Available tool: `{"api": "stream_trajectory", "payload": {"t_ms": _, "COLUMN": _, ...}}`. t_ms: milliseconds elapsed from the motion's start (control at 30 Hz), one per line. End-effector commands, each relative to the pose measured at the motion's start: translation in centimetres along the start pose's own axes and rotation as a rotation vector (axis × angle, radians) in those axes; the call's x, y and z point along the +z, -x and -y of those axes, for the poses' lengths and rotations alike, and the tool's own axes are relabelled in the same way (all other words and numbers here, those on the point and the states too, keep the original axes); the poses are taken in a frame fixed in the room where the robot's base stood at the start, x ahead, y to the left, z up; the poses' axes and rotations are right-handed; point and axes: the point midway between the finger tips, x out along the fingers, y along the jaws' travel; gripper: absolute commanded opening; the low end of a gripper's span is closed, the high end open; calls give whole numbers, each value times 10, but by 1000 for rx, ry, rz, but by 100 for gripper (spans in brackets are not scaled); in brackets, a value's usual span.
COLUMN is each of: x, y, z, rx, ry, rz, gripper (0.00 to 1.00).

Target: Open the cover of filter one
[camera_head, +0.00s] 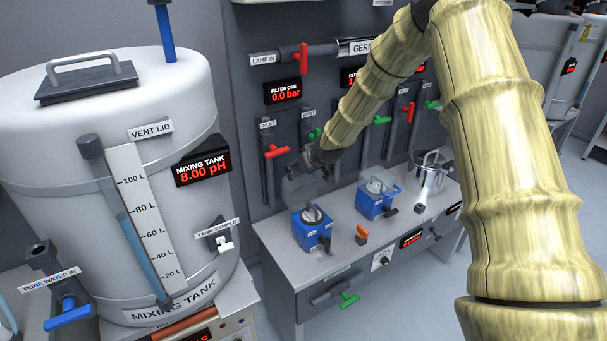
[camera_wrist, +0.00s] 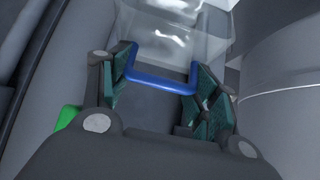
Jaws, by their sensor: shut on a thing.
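The filter one display (camera_head: 285,92) reads 0.0 bar on the back panel. Below it, the left blue filter housing (camera_head: 304,237) stands on the bench with a dark round part showing on top. My gripper (camera_head: 300,168) is above and behind this housing, close to the panel. In the wrist view, my gripper (camera_wrist: 163,92) is shut on a blue handle (camera_wrist: 165,82), which spans between its fingers. A clear cover (camera_wrist: 180,35) is joined to the handle. In the head view the cover is too faint to tell its exact angle.
A second blue filter housing (camera_head: 376,206) with a clear top stands to the right. A red inlet handle (camera_head: 277,152) sticks out left of my gripper. The large mixing tank (camera_head: 75,225) stands at left.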

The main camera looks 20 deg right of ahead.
Motion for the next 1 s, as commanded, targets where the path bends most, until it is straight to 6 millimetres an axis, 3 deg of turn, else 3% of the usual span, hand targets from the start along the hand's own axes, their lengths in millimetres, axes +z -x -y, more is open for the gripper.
{"api": "stream_trajectory", "payload": {"t_ms": 667, "x": -8, "y": -7, "z": 2, "rx": -1, "ry": 3, "rz": -3, "gripper": 18}}
{"api": "stream_trajectory", "payload": {"t_ms": 700, "x": -7, "y": -7, "z": 2, "rx": -1, "ry": 3, "rz": -3, "gripper": 67}}
{"api": "stream_trajectory", "payload": {"t_ms": 800, "x": -7, "y": -7, "z": 3, "rx": -1, "ry": 3, "rz": -2, "gripper": 84}}
{"api": "stream_trajectory", "payload": {"t_ms": 1000, "x": -6, "y": -7, "z": 3, "rx": -2, "ry": 3, "rz": -1, "gripper": 84}}
